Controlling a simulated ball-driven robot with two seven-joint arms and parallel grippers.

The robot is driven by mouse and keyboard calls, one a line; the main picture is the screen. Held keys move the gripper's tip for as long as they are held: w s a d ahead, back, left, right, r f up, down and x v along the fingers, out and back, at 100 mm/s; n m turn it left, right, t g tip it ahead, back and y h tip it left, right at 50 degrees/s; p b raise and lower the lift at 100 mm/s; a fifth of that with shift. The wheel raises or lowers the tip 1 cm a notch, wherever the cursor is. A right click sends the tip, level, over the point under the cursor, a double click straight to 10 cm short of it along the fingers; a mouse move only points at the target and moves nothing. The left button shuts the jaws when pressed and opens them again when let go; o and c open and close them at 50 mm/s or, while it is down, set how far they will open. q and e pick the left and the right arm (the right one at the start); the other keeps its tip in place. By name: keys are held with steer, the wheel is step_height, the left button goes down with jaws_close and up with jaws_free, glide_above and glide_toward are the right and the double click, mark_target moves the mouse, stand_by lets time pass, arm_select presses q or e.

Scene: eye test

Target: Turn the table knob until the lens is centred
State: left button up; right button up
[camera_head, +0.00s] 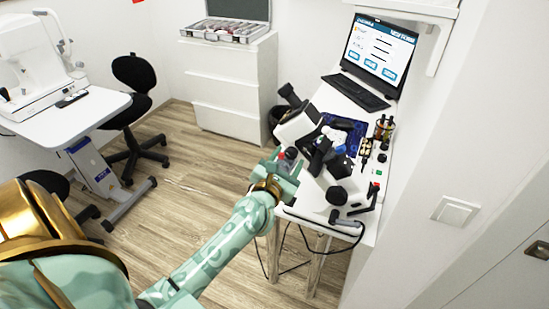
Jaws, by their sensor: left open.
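My left gripper (287,163) is at the left front edge of the white table (310,212), its fingers apart. It is beside a black and white optical instrument (300,125). A small reddish part shows close to the fingers; I cannot tell whether they touch it. A round black knob (337,195) stands on the table's front part, to the right of my gripper and apart from it. I cannot make out which part is the lens, or whether it is centred. My right gripper is out of view.
A laptop screen (379,50) and black keyboard (356,92) are at the table's back. Small bottles (384,128) and a blue patterned mat (348,132) lie nearer. A cable hangs off the front. A white drawer cabinet (228,85) and a black chair (134,74) stand behind open floor.

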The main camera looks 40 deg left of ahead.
arm_select(q)
steer(key=b+v, duration=0.1)
steer(key=v, duration=1.4)
steer(key=shift+d, duration=0.1)
